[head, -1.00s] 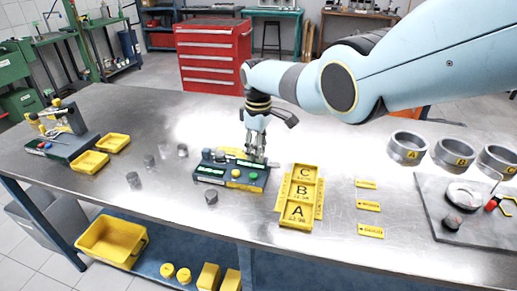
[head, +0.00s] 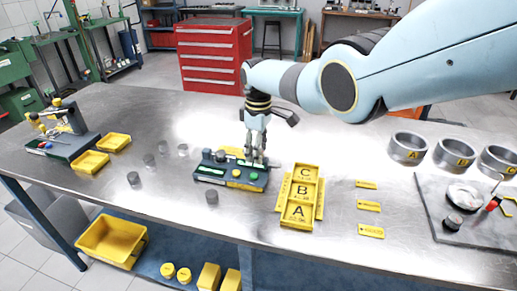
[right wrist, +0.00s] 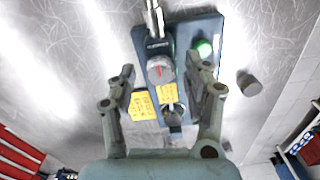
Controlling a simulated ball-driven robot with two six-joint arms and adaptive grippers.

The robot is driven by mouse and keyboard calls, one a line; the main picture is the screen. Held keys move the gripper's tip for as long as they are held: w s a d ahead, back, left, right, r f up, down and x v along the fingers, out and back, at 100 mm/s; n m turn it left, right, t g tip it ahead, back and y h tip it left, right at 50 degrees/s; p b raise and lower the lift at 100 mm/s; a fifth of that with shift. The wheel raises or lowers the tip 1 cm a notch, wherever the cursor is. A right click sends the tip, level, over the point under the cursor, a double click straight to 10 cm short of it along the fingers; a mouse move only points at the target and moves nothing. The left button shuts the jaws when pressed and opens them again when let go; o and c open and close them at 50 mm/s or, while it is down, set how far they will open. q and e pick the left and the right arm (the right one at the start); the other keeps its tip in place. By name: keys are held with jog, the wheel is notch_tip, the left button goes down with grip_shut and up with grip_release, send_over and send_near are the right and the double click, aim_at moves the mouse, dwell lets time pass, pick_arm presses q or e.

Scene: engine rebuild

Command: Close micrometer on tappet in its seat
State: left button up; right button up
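The micrometer station (head: 205,177) is a dark block with green displays and coloured buttons near the middle of the bench. My right gripper (head: 255,157) points down over its right end. In the right wrist view my right gripper (right wrist: 162,69) is open. Its fingers stand on either side of the micrometer's round grey drum (right wrist: 160,70), which has a red mark, with gaps visible. A small round dark piece (right wrist: 173,114) sits on the block below the drum; I cannot tell whether it is the tappet in its seat. My left gripper is not in view.
Several grey tappets (head: 134,179) stand left of the station, and one (head: 212,197) in front. A yellow tray (head: 297,214) marked A, B, C lies right, with yellow tags (head: 369,206) beyond. Grey rings (head: 407,147) stand at the right. The bench's front centre is mostly clear.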

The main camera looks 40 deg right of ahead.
notch_tip(320, 180, up, 12)
dwell(0.6)
dwell(0.5)
